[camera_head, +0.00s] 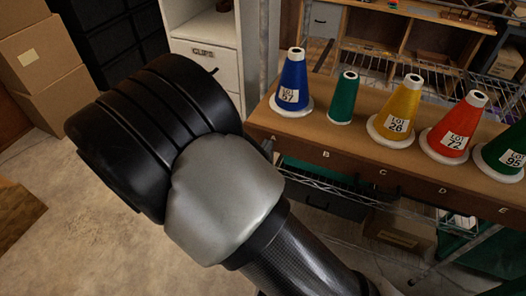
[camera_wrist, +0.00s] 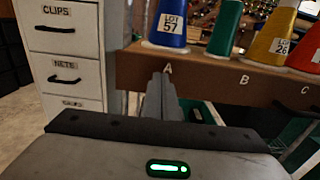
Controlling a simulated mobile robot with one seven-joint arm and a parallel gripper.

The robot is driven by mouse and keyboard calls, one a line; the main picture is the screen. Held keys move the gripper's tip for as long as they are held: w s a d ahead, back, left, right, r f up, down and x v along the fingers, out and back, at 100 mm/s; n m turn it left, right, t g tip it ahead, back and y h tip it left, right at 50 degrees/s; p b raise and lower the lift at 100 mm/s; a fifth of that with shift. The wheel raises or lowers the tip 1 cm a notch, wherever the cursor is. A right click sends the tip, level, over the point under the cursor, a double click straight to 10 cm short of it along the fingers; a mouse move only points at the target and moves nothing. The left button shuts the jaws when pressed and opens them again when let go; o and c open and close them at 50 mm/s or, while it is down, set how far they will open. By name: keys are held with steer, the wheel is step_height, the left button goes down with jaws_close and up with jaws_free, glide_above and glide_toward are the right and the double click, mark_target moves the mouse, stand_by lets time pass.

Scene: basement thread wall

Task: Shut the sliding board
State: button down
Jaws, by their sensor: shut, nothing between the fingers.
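My gripper (camera_wrist: 161,85) is shut and empty in the wrist view. Its fingers point at the front edge of a brown wooden board (camera_wrist: 215,78), close under the letter A; I cannot tell if they touch it. In the head view my arm covers most of the gripper. The same lettered board (camera_head: 350,161) carries a row of coloured thread cones there. I cannot tell for sure which piece is the sliding board. A wooden hutch (camera_head: 405,38) with open compartments stands behind the cones, partly cut off by the top of the picture.
Blue (camera_head: 294,78), green (camera_head: 344,100), yellow (camera_head: 401,105) and red (camera_head: 458,130) cones stand on the board. A white drawer cabinet (camera_head: 208,62) stands to its left. Cardboard boxes (camera_head: 45,65) are stacked at far left. Wire shelving (camera_head: 330,182) runs below.

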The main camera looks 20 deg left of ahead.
steer(key=w+b, duration=0.2)
steer(key=w, duration=1.7)
steer(key=shift+r, duration=0.15)
steer(key=shift+w+r, duration=0.15)
